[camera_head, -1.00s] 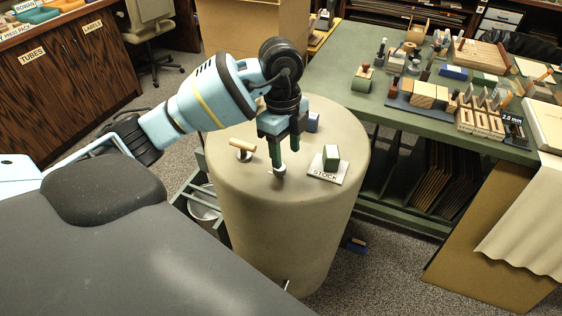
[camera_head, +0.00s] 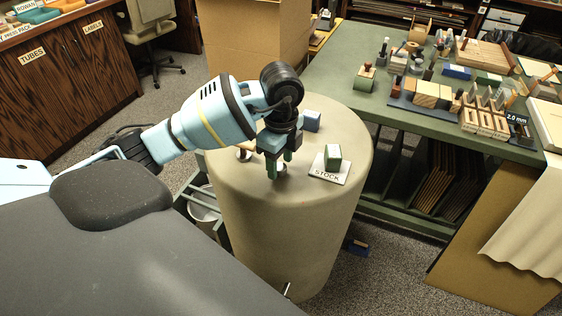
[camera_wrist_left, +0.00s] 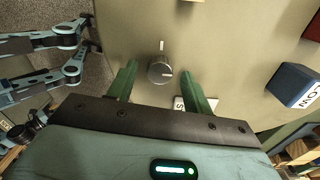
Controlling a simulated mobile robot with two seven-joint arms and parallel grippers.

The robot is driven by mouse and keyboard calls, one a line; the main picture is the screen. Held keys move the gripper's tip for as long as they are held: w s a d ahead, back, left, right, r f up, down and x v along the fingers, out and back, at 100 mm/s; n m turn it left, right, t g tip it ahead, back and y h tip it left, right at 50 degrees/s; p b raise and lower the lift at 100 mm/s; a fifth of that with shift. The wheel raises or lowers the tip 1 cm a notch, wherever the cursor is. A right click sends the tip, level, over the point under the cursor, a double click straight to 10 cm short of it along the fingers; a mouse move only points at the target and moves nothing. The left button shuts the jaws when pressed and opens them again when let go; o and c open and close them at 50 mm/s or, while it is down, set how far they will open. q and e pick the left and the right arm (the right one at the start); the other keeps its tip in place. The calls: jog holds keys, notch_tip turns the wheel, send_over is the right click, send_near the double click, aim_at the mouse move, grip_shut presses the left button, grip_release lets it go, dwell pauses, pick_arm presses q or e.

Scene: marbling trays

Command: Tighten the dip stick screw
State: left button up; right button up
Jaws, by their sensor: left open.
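The dip stick screw appears to be the small round grey knob (camera_wrist_left: 160,71) with a pale line across its face, on top of the beige drum (camera_head: 225,185). In the head view the knob (camera_head: 282,171) is mostly hidden by my fingers. My left gripper (camera_head: 275,172) points down over the drum top, open. In the left wrist view its two green fingers (camera_wrist_left: 160,72) stand apart on either side of the knob, with gaps on both sides. A short mark (camera_wrist_left: 162,45) lies on the drum just beyond the knob. My right gripper is in neither view.
A green workbench (camera_head: 345,70) crowded with tools stands at the right.

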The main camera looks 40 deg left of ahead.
pick_arm(q)
jog(key=shift+f, duration=0.3)
jog(key=c, duration=1)
jog(key=shift+o, duration=0.2)
